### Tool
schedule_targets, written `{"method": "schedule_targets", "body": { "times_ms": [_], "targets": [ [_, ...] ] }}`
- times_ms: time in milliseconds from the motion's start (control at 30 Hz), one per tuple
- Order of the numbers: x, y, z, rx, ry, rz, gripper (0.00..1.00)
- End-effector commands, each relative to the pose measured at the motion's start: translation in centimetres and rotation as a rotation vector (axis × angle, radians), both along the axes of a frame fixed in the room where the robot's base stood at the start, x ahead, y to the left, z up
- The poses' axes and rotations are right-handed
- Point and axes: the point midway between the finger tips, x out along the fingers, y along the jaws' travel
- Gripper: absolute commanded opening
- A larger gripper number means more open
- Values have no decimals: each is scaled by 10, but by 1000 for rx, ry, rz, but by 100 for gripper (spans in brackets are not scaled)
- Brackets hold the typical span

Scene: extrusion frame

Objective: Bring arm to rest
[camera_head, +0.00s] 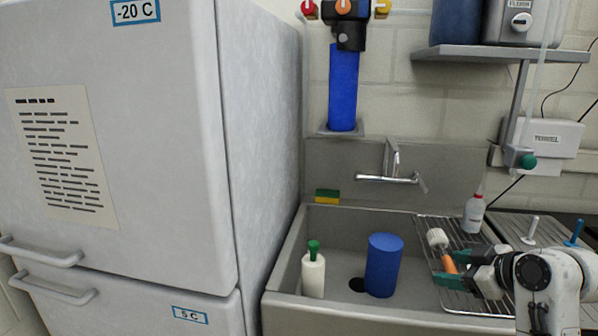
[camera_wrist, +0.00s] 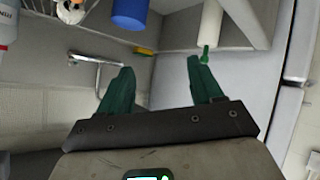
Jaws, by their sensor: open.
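My gripper (camera_head: 450,270) is at the lower right in the head view, in front of the wire drying rack. Its green fingers are spread and empty in the wrist view (camera_wrist: 160,80). My white and grey arm reaches in from the right edge. An orange-handled brush with a white head (camera_head: 438,240) shows just behind the fingers in the head view. I cannot tell how far it is from them.
The sink (camera_head: 335,225) holds a blue cylinder (camera_head: 384,265) and a white bottle with a green top (camera_head: 313,272). The wire rack (camera_head: 425,225) bears a white bottle (camera_head: 473,214). A large fridge-freezer (camera_head: 260,110) fills the left. A shelf (camera_head: 480,54) hangs above.

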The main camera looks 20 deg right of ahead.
Motion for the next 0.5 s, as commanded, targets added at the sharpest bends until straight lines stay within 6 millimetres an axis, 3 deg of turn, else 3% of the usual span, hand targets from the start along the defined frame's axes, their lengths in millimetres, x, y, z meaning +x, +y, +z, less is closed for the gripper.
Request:
{"method": "schedule_targets", "body": {
  "times_ms": [33, 100, 267, 400, 500],
  "targets": [
    [-6, 25, -33, 52, 61, -7, 65],
    [-17, 54, -70, 112, 141, -31, 65],
    [-63, 118, -149, 218, 340, -102, 65],
    [-121, 164, -206, 264, 525, -181, 65],
    [-170, 188, -237, 266, 648, -248, 65]
  ]
}}
